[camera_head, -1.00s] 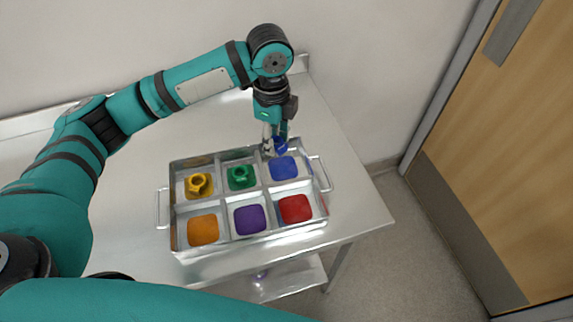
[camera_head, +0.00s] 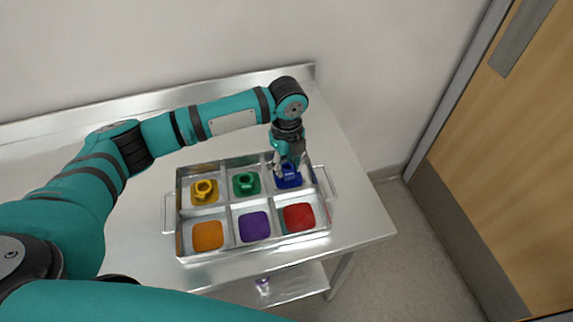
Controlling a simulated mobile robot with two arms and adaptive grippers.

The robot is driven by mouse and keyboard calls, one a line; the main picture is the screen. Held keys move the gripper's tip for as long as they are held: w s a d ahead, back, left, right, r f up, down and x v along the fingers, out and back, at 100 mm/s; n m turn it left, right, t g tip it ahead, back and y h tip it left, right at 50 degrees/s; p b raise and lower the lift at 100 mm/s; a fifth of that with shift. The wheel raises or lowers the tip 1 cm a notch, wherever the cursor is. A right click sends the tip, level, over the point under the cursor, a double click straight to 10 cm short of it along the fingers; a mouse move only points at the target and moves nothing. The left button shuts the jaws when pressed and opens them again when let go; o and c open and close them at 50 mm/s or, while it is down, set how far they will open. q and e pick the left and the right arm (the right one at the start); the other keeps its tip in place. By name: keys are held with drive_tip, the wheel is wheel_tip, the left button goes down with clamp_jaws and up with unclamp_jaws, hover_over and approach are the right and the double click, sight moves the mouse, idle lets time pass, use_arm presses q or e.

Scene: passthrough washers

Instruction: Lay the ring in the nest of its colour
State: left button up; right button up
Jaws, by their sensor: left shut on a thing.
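A metal tray (camera_head: 184,246) with six coloured nests stands on the steel table. My left gripper (camera_head: 285,170) is shut on a blue ring (camera_head: 290,180) at the back right compartment, over the blue nest (camera_head: 284,184). The ring covers much of that nest, and I cannot tell whether it touches the bottom. A yellow ring (camera_head: 204,189) lies in the back left nest and a green ring (camera_head: 246,183) in the back middle nest. The front nests, orange (camera_head: 208,235), purple (camera_head: 254,226) and red (camera_head: 299,217), are empty. My right gripper is not in view.
The tray has thin divider walls and a wire handle (camera_head: 331,183) at each side. The steel table (camera_head: 352,220) is bare to the right. A small purple object (camera_head: 263,285) is on the lower shelf. A wall stands behind, a wooden door at right.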

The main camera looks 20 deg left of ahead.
use_arm(q)
drive_tip(key=shift+f, duration=0.65)
drive_tip(key=shift+f, duration=0.15)
drive_tip(key=o, duration=0.8)
wheel_tip(320, 180, up, 12)
drive_tip(key=shift+r+b, duration=0.2)
drive_tip(key=shift+b, duration=0.85)
